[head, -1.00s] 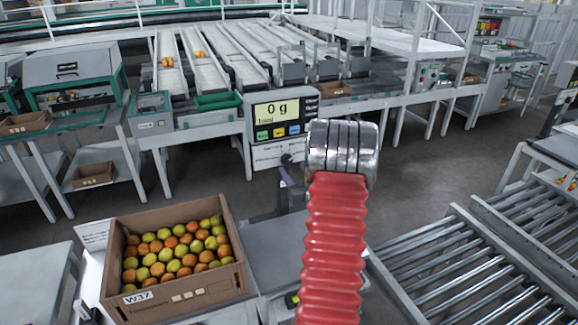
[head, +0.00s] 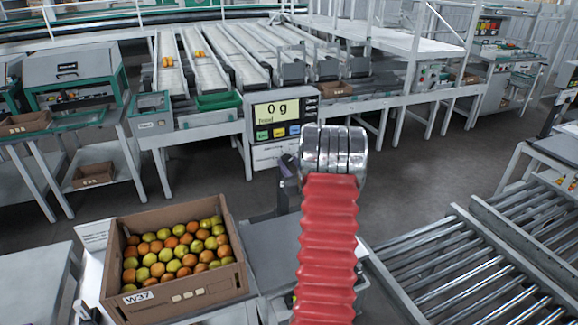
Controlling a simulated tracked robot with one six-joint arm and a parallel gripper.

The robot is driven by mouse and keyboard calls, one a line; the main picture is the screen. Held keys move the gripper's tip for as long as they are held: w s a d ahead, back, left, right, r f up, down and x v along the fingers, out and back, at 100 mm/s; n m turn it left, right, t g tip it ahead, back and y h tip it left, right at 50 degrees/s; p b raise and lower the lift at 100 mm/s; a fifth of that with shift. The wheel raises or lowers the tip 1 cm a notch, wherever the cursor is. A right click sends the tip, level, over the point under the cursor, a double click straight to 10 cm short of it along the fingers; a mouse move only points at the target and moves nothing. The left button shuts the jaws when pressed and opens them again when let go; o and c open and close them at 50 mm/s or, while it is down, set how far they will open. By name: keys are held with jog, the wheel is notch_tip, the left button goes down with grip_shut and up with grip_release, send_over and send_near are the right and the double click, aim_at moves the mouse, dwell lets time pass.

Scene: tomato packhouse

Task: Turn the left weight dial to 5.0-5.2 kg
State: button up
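A scale display (head: 278,108) stands beyond my arm and reads 0 g, with green, yellow and blue buttons under the screen. A pale panel (head: 268,155) sits just below it, its right part covered by my arm. I cannot make out a weight dial anywhere; the left one may be hidden or too small. My red-sleeved arm with its silver joint fills the middle of the view. A dark and purplish part (head: 290,168) shows at the left of the joint, apparently my gripper. Its fingertips are hidden, so its opening does not show.
A cardboard box of orange and green tomatoes (head: 225,284), marked W37, stands at lower left beside a bare grey platform (head: 268,245). Roller conveyors (head: 450,275) lie at right. Sorting lanes (head: 230,55) run behind the display. Open floor lies between.

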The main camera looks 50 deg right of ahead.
jog(key=c, duration=0.5)
jog(key=shift+c, duration=0.2)
jog(key=shift+m, duration=0.3)
jog(key=shift+a+m, duration=0.1)
jog(key=shift+m, duration=1.3)
jog(key=o, duration=1.1)
jog(key=shift+c, duration=0.2)
